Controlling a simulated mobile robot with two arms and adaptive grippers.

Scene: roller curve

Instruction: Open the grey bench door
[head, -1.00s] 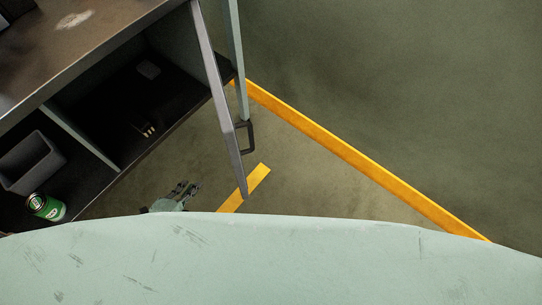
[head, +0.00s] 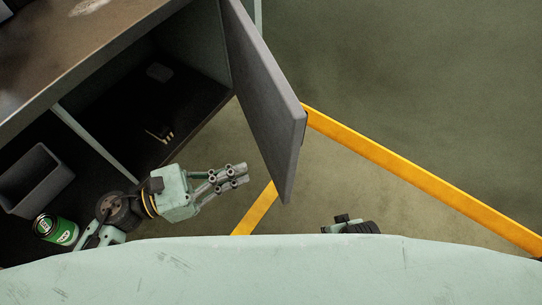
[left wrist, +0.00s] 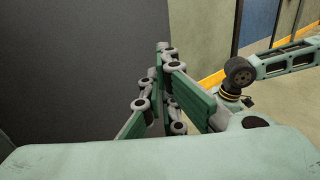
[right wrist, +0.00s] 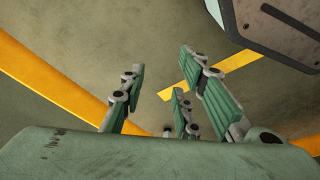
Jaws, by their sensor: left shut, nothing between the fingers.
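The grey bench door (head: 268,110) stands swung out from the bench (head: 90,65) in the head view, leaving the right compartment open. Its broad face is turned toward my left gripper, and its handle is hidden. My left gripper (head: 240,174) is shut and empty, just left of the door's lower part, on the compartment side. In the left wrist view a dark grey panel, apparently the door (left wrist: 75,70), fills the left behind the fingers (left wrist: 165,90). I cannot tell whether they touch it. My right gripper (right wrist: 170,95) has its fingers spread, empty, over the floor.
In the bench are a grey bin (head: 35,180), a green can (head: 57,229), a pale divider (head: 95,143) and small items (head: 160,134). Yellow floor strips (head: 420,180) run beyond the door. The floor at the right is clear.

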